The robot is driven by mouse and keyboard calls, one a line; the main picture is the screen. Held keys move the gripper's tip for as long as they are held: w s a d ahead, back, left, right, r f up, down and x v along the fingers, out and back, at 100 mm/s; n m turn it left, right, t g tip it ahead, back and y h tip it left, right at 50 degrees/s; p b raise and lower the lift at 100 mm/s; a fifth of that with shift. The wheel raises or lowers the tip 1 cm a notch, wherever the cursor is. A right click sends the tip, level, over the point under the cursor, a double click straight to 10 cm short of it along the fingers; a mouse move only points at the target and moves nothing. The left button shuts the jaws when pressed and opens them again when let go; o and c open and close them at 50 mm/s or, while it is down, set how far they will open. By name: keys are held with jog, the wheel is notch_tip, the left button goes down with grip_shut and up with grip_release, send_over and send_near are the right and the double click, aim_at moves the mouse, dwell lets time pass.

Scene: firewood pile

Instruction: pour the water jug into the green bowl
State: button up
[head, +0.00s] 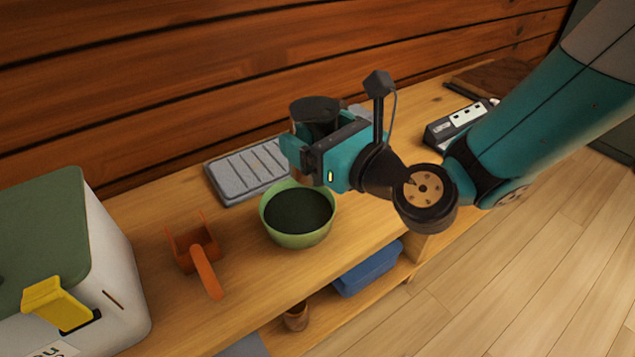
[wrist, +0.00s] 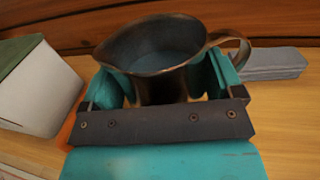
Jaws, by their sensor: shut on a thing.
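The green bowl (head: 297,240) stands on the wooden bench top, with a dark inside. My gripper (head: 312,150) is shut on the water jug (head: 318,106) and holds it above the bench, just behind and above the bowl's far rim. The jug is a dark metal vessel and looks about upright. In the wrist view, the jug (wrist: 155,55) sits between the teal fingers of my gripper (wrist: 165,90), its mouth open and its handle to the right. The inside looks greyish; I cannot tell the water level. The bowl is not visible in the wrist view.
A grey slatted tray (head: 232,182) lies behind the bowl. An orange scoop-like tool (head: 198,256) lies left of it. A white box with a green lid (head: 100,240) stands at the far left. A power strip (head: 455,125) is at the right. A blue container (head: 367,270) sits on the lower shelf.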

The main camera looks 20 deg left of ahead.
jog(key=f+b, duration=0.1)
jog(key=d+f+b, duration=0.1)
jog(key=f, duration=0.1)
jog(key=shift+w+d+f+b, duration=0.2)
jog(key=shift+d+f+b, duration=0.05)
jog(key=shift+d+b, duration=0.15)
jog(key=shift+d+r+n+p, duration=0.1)
jog(key=shift+r+n+p, duration=0.3)
jog(key=shift+p, duration=0.7)
jog(key=n+p, duration=0.1)
jog(key=p, duration=0.1)
jog(key=n+h+p, duration=0.1)
jog(key=p, duration=0.1)
jog(key=d+h+p, duration=0.1)
jog(key=p, duration=0.1)
jog(key=shift+w+n+g+p, duration=0.25)
jog(key=shift+n+g+p, duration=0.1)
jog(key=shift+n+g, duration=0.05)
jog(key=shift+h+p, duration=0.3)
jog(key=shift+p, duration=0.4)
jog(key=shift+f, duration=0.25)
jog(key=shift+d+n+p, duration=0.1)
jog(key=shift+n+p, duration=0.3)
jog(key=shift+p, duration=0.1)
jog(key=shift+f+h+p, duration=0.3)
jog(key=shift+f+p, duration=0.05)
jog(key=shift+p, duration=0.05)
jog(key=shift+r+p, duration=0.15)
jog(key=shift+p, duration=0.65)
